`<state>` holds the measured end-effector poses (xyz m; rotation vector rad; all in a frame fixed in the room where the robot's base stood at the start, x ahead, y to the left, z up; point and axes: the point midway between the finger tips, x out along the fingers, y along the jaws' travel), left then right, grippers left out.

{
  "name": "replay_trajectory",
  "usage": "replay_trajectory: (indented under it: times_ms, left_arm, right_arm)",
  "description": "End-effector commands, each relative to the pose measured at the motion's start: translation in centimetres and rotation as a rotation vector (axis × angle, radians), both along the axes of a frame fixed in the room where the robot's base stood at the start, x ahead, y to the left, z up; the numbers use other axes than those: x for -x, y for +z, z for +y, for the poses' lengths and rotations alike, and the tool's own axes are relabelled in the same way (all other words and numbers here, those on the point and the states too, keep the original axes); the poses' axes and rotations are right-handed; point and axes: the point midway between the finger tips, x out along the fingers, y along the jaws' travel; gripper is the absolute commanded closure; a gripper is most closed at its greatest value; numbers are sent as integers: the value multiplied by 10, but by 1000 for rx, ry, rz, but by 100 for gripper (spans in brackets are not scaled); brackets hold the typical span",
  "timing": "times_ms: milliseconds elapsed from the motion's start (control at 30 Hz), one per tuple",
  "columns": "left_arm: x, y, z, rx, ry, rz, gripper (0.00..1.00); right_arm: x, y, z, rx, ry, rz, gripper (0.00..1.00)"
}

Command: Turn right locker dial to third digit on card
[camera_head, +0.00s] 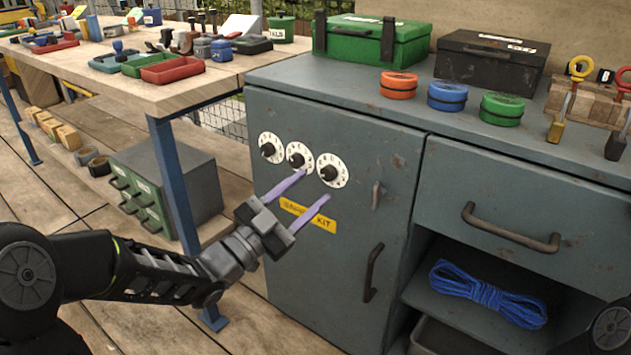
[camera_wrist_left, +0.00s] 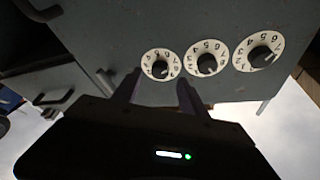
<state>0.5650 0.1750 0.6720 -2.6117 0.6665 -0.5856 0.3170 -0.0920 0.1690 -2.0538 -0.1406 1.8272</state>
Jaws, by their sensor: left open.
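The right locker dial (camera_head: 332,170) is a white numbered disc with a dark knob, the rightmost of three in a row on the grey locker door. The middle dial (camera_head: 299,155) and left dial (camera_head: 271,148) are beside it. My left gripper (camera_head: 315,185) is open and empty, its two pale purple fingers pointing up toward the right dial from just below. In the left wrist view, the right dial (camera_wrist_left: 160,64) lies between and just beyond the fingertips (camera_wrist_left: 159,82), with no clear contact. The dial digits are too small to read surely. I cannot make out a card with digits.
A yellow label ending in "KIT" (camera_head: 307,215) is below the dials. A small latch (camera_head: 377,195) and a door handle (camera_head: 372,273) stick out to the right. Round tins (camera_head: 447,96) and boxes stand on top. A wooden workbench (camera_head: 150,85) is at left.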

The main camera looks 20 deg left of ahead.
Motion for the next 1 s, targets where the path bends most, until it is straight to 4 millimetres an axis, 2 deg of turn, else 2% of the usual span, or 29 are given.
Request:
replay_trajectory:
  times_ms: [200, 367, 833, 933, 1000]
  left_arm:
    - [28, -10, 19, -1, 3, 3, 50]
    - [36, -13, 24, 0, 0, 1, 50]
    - [36, -15, 24, 3, 0, 11, 50]
    - [29, -26, 30, 9, 28, 67, 50]
    - [19, -40, 42, 29, 83, 145, 50]
  right_arm:
    - [1, 8, 0, 2, 1, 1, 64]
    - [2, 9, 0, 2, 1, 1, 64]
    - [2, 8, 0, 2, 1, 1, 64]
    - [2, 8, 0, 2, 1, 1, 64]
    - [1, 8, 0, 2, 1, 0, 64]
